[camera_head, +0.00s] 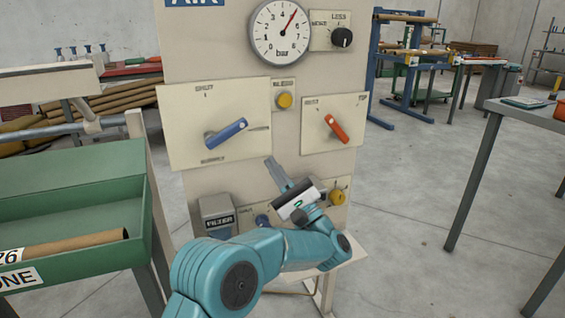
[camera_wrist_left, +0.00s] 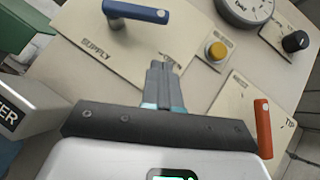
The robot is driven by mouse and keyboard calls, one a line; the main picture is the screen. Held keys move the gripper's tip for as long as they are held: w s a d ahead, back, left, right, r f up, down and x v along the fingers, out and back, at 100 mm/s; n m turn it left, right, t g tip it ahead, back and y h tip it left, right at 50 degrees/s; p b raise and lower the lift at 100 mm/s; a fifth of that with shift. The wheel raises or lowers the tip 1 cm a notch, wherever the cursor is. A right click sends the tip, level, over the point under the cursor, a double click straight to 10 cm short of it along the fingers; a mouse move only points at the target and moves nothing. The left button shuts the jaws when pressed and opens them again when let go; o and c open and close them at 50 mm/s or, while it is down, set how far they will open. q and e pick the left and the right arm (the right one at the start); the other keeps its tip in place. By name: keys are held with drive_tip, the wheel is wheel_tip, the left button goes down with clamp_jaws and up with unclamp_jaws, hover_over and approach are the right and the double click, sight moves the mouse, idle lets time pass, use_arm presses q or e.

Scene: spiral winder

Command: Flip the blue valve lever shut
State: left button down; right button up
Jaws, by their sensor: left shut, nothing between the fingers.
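The blue valve lever (camera_head: 226,132) sits on a cream plate on the left of the air panel. Its handle slants up to the right from its pivot, short of either the upright or the level position. It also shows at the top of the left wrist view (camera_wrist_left: 137,12). My left gripper (camera_head: 270,162) is shut and empty. It is below and to the right of the blue lever, apart from it, with the fingers pointing up at the panel. In the left wrist view the closed fingers (camera_wrist_left: 157,68) point toward the supply plate's lower edge. My right gripper is not in view.
A red lever (camera_head: 336,128) is to the right on its own plate, with a yellow button (camera_head: 285,100) between the levers. A pressure gauge (camera_head: 281,31) and black knob (camera_head: 341,37) are above. A filter box (camera_head: 217,215) is below. A green tray (camera_head: 70,208) stands left.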

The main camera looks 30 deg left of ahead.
sight(245, 126)
use_arm(q)
drive_tip(key=shift+s+a+r, duration=0.1)
drive_tip(key=shift+a+r, duration=0.6)
drive_tip(key=shift+r, duration=0.3)
drive_tip(key=shift+s+a+r, duration=0.1)
drive_tip(key=shift+a+r, duration=0.65)
drive_tip(key=shift+r, duration=0.3)
drive_tip(key=shift+s+a+r, duration=0.1)
drive_tip(key=shift+a+r, duration=0.6)
drive_tip(key=shift+r, duration=0.3)
drive_tip(key=shift+w+b, duration=0.15)
drive_tip(key=shift+b, duration=0.15)
